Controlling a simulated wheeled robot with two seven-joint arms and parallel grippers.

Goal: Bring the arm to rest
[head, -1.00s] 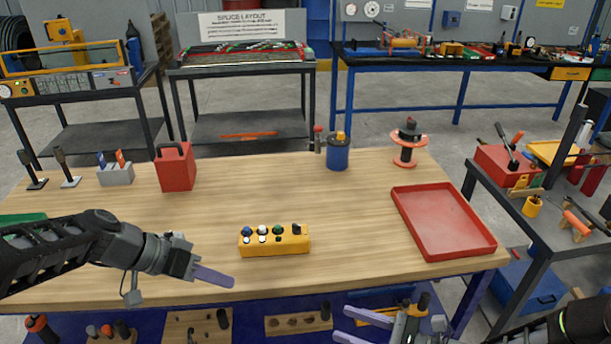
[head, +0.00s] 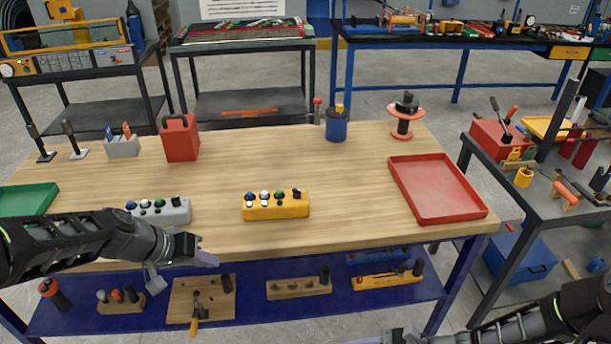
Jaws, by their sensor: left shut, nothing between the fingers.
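My left gripper (head: 206,258) comes in from the left at the front edge of the wooden table (head: 330,170). Its fingers are together with nothing between them. It is in front of and below a grey button box (head: 160,211) and left of a yellow button box (head: 276,206). My right arm (head: 520,318) is low at the bottom right; its gripper is mostly cut off by the bottom edge, so its fingers cannot be judged.
A red tray (head: 437,216) lies on the table's right, a green tray (head: 28,200) at its left. A red box (head: 180,140), blue pot (head: 337,126) and spool (head: 404,115) stand behind. A lower blue shelf (head: 250,305) holds tools. The table's middle is clear.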

